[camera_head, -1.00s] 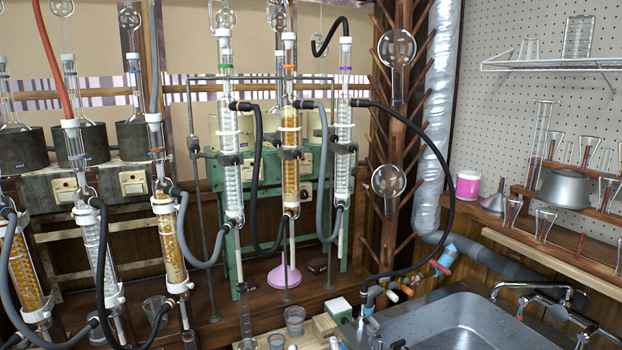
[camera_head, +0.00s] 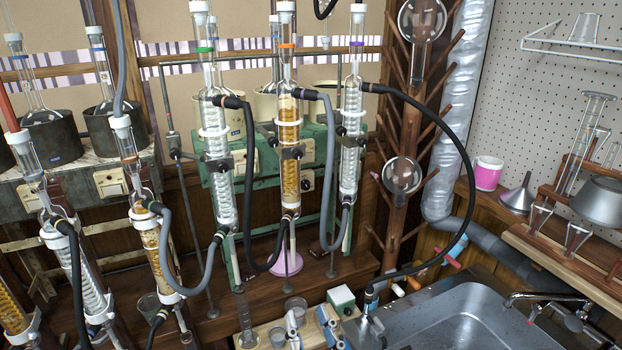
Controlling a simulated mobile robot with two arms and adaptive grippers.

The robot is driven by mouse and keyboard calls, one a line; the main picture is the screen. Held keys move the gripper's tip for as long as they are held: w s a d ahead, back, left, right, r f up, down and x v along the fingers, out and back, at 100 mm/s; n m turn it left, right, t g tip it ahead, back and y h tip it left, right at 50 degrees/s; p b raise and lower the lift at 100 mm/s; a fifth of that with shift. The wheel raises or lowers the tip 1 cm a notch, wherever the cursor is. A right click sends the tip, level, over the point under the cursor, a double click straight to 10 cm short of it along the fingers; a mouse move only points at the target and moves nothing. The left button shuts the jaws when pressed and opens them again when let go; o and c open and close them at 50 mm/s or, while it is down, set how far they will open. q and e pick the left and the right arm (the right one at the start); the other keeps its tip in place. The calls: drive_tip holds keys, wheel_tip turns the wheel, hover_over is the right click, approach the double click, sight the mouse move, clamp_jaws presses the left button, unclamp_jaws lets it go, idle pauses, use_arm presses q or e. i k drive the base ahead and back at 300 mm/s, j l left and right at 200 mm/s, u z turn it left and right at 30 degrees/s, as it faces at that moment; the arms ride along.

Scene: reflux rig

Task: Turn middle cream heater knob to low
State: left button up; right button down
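The cream heaters stand in a row on a green base unit (camera_head: 212,178) behind the glass columns. The middle cream heater (camera_head: 265,106) is partly hidden by the columns and hoses. Cream control plates show on the green front, one at the left (camera_head: 246,165) and one right of the orange-ringed column (camera_head: 307,150). The knobs are too small and covered to read their settings. I cannot clearly make out either gripper. Grey and blue parts at the bottom centre could be my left gripper or small bench items; I cannot tell which. No gripper shows at the heater plates.
Upright condensers, one with amber filling (camera_head: 289,130), and black and grey hoses crowd the heater front. Dark heaters (camera_head: 50,137) stand at the left. A metal sink (camera_head: 470,325) lies at the lower right.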

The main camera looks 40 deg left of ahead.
sight(305, 184)
drive_tip(key=i+j, duration=0.95)
